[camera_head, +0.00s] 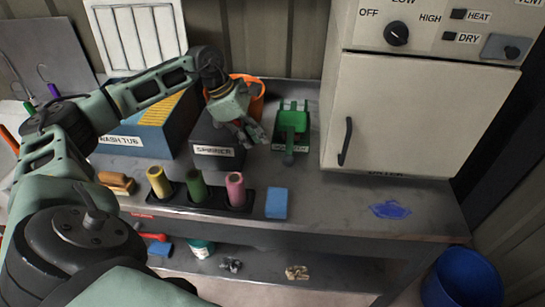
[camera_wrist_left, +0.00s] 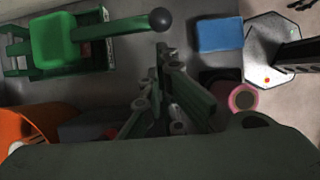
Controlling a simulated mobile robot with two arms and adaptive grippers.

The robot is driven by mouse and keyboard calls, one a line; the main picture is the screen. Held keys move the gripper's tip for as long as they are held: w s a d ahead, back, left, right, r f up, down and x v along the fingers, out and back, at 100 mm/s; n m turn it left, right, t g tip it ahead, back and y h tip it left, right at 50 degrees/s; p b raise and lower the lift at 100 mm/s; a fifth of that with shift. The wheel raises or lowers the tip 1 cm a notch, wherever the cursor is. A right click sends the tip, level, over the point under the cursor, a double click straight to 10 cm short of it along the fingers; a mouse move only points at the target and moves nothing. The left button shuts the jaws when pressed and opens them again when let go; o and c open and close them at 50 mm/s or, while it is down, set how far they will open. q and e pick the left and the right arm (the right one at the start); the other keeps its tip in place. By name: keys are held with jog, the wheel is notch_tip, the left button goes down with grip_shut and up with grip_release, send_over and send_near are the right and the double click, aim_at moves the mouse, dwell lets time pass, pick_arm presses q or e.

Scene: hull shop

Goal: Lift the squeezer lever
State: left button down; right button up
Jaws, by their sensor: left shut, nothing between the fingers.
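The squeezer (camera_head: 291,120) is a green device in a dark tray on the bench, left of the beige cabinet. Its lever sticks out toward the front and ends in a dark ball knob (camera_head: 289,158). In the left wrist view the squeezer (camera_wrist_left: 55,42) is at top left, with the lever's ball knob (camera_wrist_left: 160,20) at its right end. My left gripper (camera_head: 252,137) hangs just left of the squeezer, over the front of the spinner box. Its fingers (camera_wrist_left: 167,60) are shut and empty, apart from the knob. My right gripper is out of view.
The beige cabinet (camera_head: 400,110) with a dark handle stands close to the squeezer's right. The spinner box (camera_head: 218,150), wash tub (camera_head: 145,138) and orange bucket (camera_head: 254,100) are on the left. Bench right of the block is mostly free.

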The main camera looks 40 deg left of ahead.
pick_arm(q)
jog(key=shift+s+a+r, duration=0.1)
jog(key=shift+s+a, duration=0.05)
jog(key=b+x, duration=0.4)
jog(key=x, duration=0.6)
dwell(0.4)
